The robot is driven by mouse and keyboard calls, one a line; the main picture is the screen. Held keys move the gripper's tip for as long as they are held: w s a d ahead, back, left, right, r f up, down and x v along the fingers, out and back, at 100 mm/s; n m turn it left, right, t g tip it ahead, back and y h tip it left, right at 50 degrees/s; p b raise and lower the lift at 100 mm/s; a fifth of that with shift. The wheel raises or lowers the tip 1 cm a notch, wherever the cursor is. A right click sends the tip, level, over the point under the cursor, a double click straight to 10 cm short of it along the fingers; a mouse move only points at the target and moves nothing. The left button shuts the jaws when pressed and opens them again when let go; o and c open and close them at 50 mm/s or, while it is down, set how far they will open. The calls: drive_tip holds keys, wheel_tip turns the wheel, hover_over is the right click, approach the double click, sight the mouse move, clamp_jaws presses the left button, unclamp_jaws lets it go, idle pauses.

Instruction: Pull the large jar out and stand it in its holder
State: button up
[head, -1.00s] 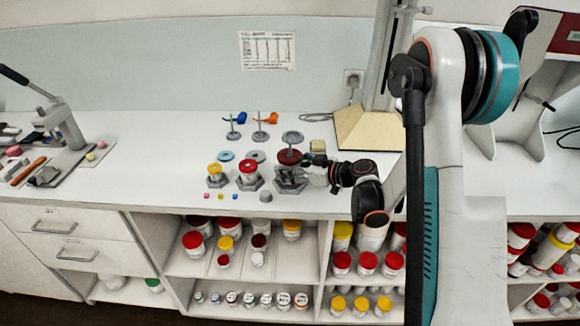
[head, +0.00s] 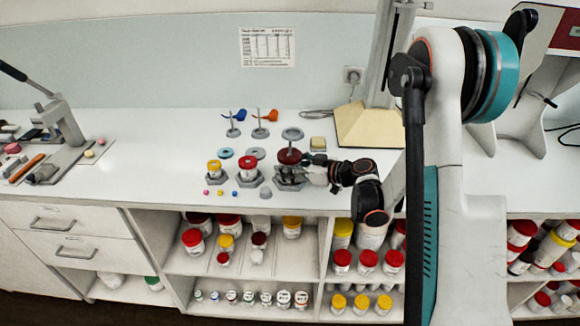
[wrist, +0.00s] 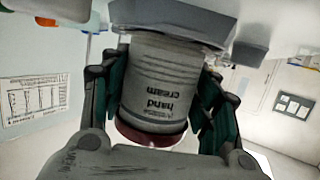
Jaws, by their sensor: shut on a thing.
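The large jar is pale with a dark red lid (head: 289,156) and "hand cream" printed on its side. It stands upright at a grey holder (head: 290,184) on the counter. My gripper (head: 305,172) is shut on the jar from the right. In the wrist view, which is upside down, the jar (wrist: 158,90) is between the two dark green finger pads. The grey holder (wrist: 190,28) is at the jar's base end there. I cannot tell whether the jar is fully seated in it.
A yellow-lidded jar (head: 214,167) and a red-lidded jar (head: 248,164) stand in holders to the left. A stand with a grey disc (head: 292,134) rises just behind the large jar. The counter's left middle is clear.

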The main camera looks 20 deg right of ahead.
drive_tip(key=shift+f, duration=0.2)
drive_tip(key=o, duration=1.3)
drive_tip(key=shift+c, duration=0.2)
drive_tip(key=o, duration=0.5)
drive_tip(key=shift+r+p+v, duration=0.1)
drive_tip(key=shift+r+v, duration=0.1)
drive_tip(key=shift+v, duration=1.2)
drive_tip(key=shift+r+p+v, duration=0.1)
drive_tip(key=shift+r+v, duration=0.05)
drive_tip(key=shift+v, duration=1.3)
drive_tip(key=shift+r+p+v, duration=0.1)
drive_tip(key=shift+r+v, duration=0.1)
drive_tip(key=shift+v, duration=1.2)
drive_tip(key=shift+w+a, duration=0.15)
drive_tip(key=shift+a, duration=0.05)
